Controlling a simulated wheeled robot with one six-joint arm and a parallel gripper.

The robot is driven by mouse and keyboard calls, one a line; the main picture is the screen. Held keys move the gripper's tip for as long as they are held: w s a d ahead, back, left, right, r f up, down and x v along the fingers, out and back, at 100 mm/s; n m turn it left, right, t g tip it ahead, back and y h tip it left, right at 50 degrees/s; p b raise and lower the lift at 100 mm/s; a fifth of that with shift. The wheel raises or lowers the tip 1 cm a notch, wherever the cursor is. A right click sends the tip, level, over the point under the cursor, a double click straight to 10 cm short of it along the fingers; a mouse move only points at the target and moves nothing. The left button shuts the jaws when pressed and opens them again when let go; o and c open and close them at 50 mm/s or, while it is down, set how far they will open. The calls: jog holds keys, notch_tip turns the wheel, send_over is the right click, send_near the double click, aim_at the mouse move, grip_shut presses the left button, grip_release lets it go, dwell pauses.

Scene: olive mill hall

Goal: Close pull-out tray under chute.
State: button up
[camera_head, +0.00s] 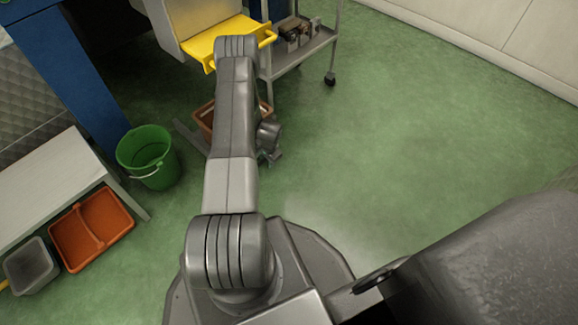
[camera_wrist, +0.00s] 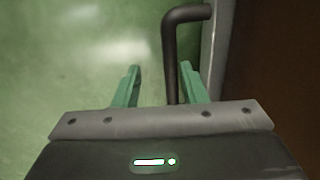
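A yellow tray-like piece (camera_head: 226,40) with a yellow bar at its right end juts out below a pale grey housing (camera_head: 180,18) in the head view; my arm covers part of it. My gripper (camera_wrist: 160,84) is open in the wrist view, its two green fingers apart. A dark bent bar (camera_wrist: 172,55) reaches down between the fingers, nearer the right one. I cannot tell whether it touches them or what it belongs to. In the head view my arm mostly hides the gripper, low over a brown crate.
The brown crate (camera_head: 203,121) sits on the floor behind my arm. A grey wheeled cart (camera_head: 303,50) stands beside the yellow piece. A green bucket (camera_head: 146,150), an orange bin (camera_head: 90,229) and a grey bin (camera_head: 28,266) are left. The green floor is clear on the right.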

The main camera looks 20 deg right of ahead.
jog(key=s+d+p, duration=0.3)
jog(key=s+d, duration=0.2)
jog(key=s, duration=0.6)
jog(key=shift+s+a+r+p, duration=0.1)
jog(key=shift+r+p, duration=0.15)
jog(key=shift+r, duration=0.7)
jog(key=shift+s+d+r+p, duration=0.1)
jog(key=shift+s+r+p, duration=0.1)
jog(key=shift+r, duration=0.8)
jog(key=shift+s+a+r+p, duration=0.1)
jog(key=shift+r+p, duration=0.15)
jog(key=shift+r, duration=0.7)
